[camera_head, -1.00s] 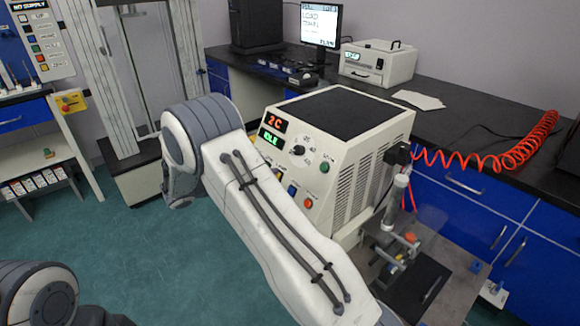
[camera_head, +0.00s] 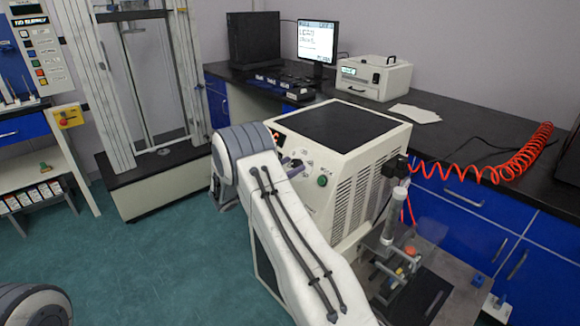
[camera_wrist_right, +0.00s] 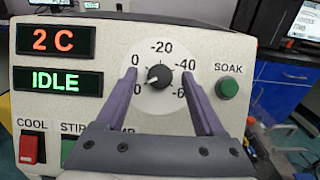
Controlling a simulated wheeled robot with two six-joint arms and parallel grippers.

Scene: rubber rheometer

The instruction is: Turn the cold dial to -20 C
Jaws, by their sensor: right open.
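The cold dial is a small black knob (camera_wrist_right: 158,76) on a round white scale in the right wrist view. Its white mark points to the lower left, toward a label partly hidden by a finger. The -20 label (camera_wrist_right: 161,47) is at the top. My right gripper (camera_wrist_right: 158,82) is open, its two purple fingers on either side of the knob, with visible gaps. I cannot tell how far the tips are from the panel. The cold unit (camera_head: 345,125) shows "2 C" (camera_wrist_right: 54,40) in red and "IDLE" (camera_wrist_right: 55,81) in green. My left gripper is out of view.
A green SOAK button (camera_wrist_right: 228,88) is right of the dial. A red COOL switch (camera_wrist_right: 32,148) is at the lower left. In the head view, a clamp fixture (camera_head: 398,262) stands right of the unit, near a coiled red hose (camera_head: 490,165).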

